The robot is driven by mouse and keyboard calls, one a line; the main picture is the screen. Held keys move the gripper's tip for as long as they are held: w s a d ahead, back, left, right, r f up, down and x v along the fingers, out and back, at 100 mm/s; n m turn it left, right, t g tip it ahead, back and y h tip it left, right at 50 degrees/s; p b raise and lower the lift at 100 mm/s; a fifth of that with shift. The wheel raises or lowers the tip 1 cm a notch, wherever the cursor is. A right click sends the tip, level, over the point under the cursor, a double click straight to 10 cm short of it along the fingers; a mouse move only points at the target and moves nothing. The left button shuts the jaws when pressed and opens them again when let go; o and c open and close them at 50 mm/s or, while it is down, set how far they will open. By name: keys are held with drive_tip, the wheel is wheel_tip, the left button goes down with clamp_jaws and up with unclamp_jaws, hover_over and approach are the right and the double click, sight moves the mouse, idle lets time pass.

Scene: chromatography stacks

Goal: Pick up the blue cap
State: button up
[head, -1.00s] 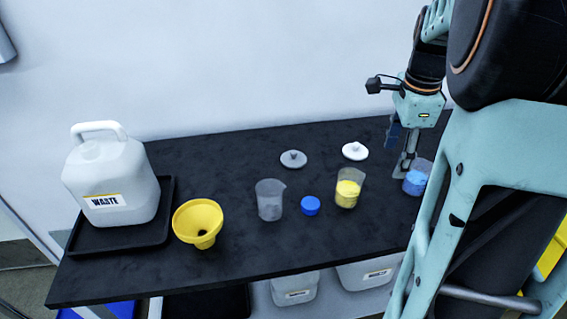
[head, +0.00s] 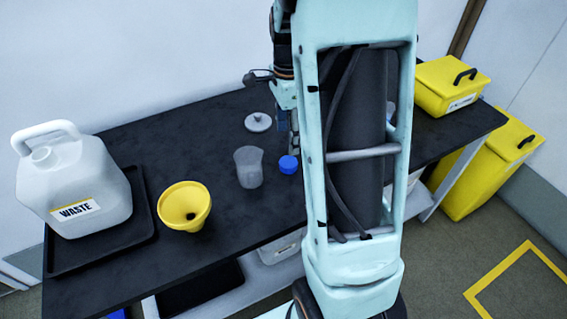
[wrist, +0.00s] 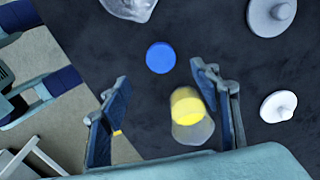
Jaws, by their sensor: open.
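The blue cap (head: 288,164) lies on the black bench (head: 110,160), just right of an empty-looking clear beaker (head: 249,168). In the wrist view the cap (wrist: 160,57) is a blue disc ahead of and roughly between the fingertips. My gripper (wrist: 160,82) is open, with nothing between its fingers. In the head view my arm hides most of the gripper; part of it shows just behind the cap. The exact gap between fingertips and cap cannot be told.
A beaker with yellow contents (wrist: 190,112) stands close to my right finger. A grey lid (head: 258,122) and a white lid (wrist: 278,106) lie nearby. A yellow funnel (head: 184,206) and a waste jug (head: 72,190) on a tray (head: 135,232) stand left. A yellow bin (head: 450,85) is right.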

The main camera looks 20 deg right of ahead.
sight(288, 162)
wheel_tip(288, 162, down, 9)
drive_tip(key=shift+d+f+b, duration=0.15)
drive_tip(key=shift+f+b, duration=0.05)
drive_tip(key=shift+b, duration=0.6)
drive_tip(key=shift+c, duration=0.3)
drive_tip(key=c, duration=0.9)
